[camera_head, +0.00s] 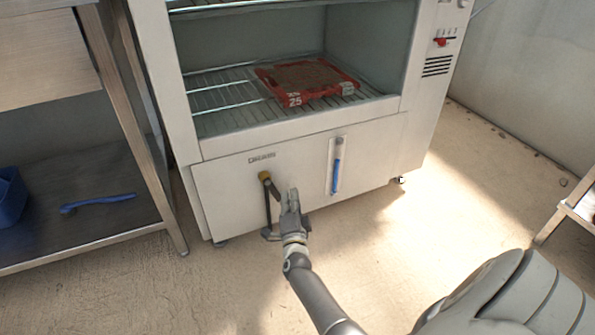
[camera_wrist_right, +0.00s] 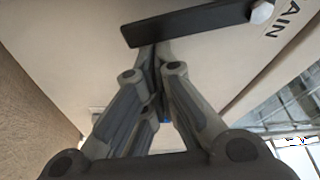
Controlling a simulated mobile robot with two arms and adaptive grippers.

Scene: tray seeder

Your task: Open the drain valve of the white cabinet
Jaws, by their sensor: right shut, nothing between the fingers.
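The white cabinet (camera_head: 225,185) stands ahead with its open front facing me. Its drain valve (camera_head: 265,176) has a yellowish body low on the front panel, with a dark pipe running down from it. The valve's black lever (camera_wrist_right: 190,24) shows in the right wrist view, with a pale bolt at its right end. My right gripper (camera_head: 291,194) is just right of the valve in the head view. In the right wrist view its fingers are shut and empty, with the tips (camera_wrist_right: 154,48) at the lever's lower edge; I cannot tell whether they touch it. My left gripper is not in view.
A red tray (camera_head: 347,92) of soil sits on the cabinet's wire shelf. A blue level gauge (camera_head: 337,177) is right of the valve. A metal table (camera_head: 90,225) with a blue bin (camera_head: 10,200) and blue tool (camera_head: 97,203) stands left. The right floor is mostly clear.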

